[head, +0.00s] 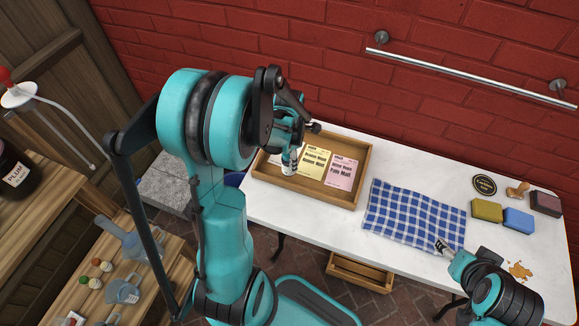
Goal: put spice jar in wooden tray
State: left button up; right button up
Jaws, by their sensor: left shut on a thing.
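The wooden tray (309,192) lies on the white table, with a yellow card (313,160) and a pink card (342,171) in it. My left gripper (291,150) is over the left part of the tray. It is shut on a small pale jar (289,164), which I take to be the spice jar. The gripper and arm hide part of it. I cannot tell whether the jar touches the tray floor. My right gripper (441,246) is at the front edge of the checked cloth, and its fingers are too small to judge.
A blue checked cloth (414,210) lies right of the tray. Yellow (487,210) and blue (518,219) sponges, a round dark coaster (484,185), a wooden stamp (517,190) and a dark box (546,203) stand at the table's right. A metal rail (470,72) is on the brick wall.

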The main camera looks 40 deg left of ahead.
pick_arm(q)
notch_tip(320, 180, down, 4)
jog(key=shift+r+b, duration=0.1)
jog(key=shift+b, duration=0.6)
jog(key=shift+r, duration=0.1)
jog(key=o, duration=1.3)
jog(key=shift+o, duration=0.2)
